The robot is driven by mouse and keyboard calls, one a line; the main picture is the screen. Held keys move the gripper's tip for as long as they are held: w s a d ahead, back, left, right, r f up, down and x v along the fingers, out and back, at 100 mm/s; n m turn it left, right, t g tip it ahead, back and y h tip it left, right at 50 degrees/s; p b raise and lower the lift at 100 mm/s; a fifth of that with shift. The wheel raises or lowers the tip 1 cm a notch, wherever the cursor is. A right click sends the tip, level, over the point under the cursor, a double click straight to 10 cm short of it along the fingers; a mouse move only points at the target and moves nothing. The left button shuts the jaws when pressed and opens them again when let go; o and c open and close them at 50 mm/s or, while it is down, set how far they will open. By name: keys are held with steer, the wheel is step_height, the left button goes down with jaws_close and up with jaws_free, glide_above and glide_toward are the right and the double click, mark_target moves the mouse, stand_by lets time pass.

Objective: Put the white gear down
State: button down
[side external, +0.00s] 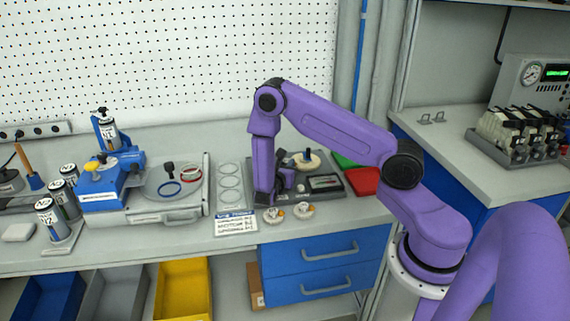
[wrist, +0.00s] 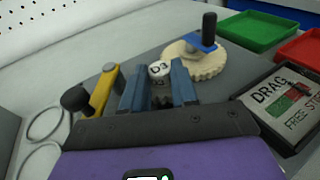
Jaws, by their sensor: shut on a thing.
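My gripper (wrist: 158,78) has its two blue fingers closed around a small white round piece marked D3 (wrist: 159,69). Its teeth, if any, are not visible, so I cannot confirm from its shape that it is the white gear. In the side external view my gripper (side external: 287,184) is low over the grey work plate, and the held piece is hard to make out there. A larger cream toothed gear (wrist: 192,66) lies beyond the fingers to the right, with a blue part and a black-topped post above it. It also shows in the side external view (side external: 297,166).
Two small cream round parts (side external: 273,215) (side external: 303,210) lie at the bench's front edge. A yellow part and black knob (wrist: 76,98) stand left of the fingers. A labelled box (wrist: 286,104) is at right, with green (wrist: 258,30) and red trays (wrist: 304,48) behind.

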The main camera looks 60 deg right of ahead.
steer(key=shift+f, duration=0.35)
steer(key=c, duration=0.9)
jaws_free()
steer(key=shift+o, duration=0.2)
steer(key=shift+r, duration=0.5)
steer(key=v, duration=1)
steer(key=shift+a+r, duration=0.15)
steer(key=shift+a, duration=0.1)
steer(key=shift+s+a+r, duration=0.1)
steer(key=shift+s+a, duration=0.1)
steer(key=shift+a, duration=0.35)
steer(key=shift+s+a+r, duration=0.15)
steer(key=shift+a+r, duration=0.05)
steer(key=s+a+r+m+g+y, duration=0.1)
steer(key=s+a+r+m+y, duration=0.2)
steer(key=s, duration=0.5)
steer(key=s+a+r+m+g+y, duration=0.2)
steer(key=s+a+r+m+y, duration=0.1)
steer(key=s+a+r+y, duration=0.2)
steer(key=s+a+r+m+g+y, duration=0.2)
steer(key=s+y, duration=0.5)
steer(key=s, duration=0.6)
steer(key=a+r+m, duration=0.1)
steer(key=a+r, duration=0.1)
steer(key=a, duration=0.1)
steer(key=shift+s+y, duration=0.25)
steer(key=shift+y, duration=0.15)
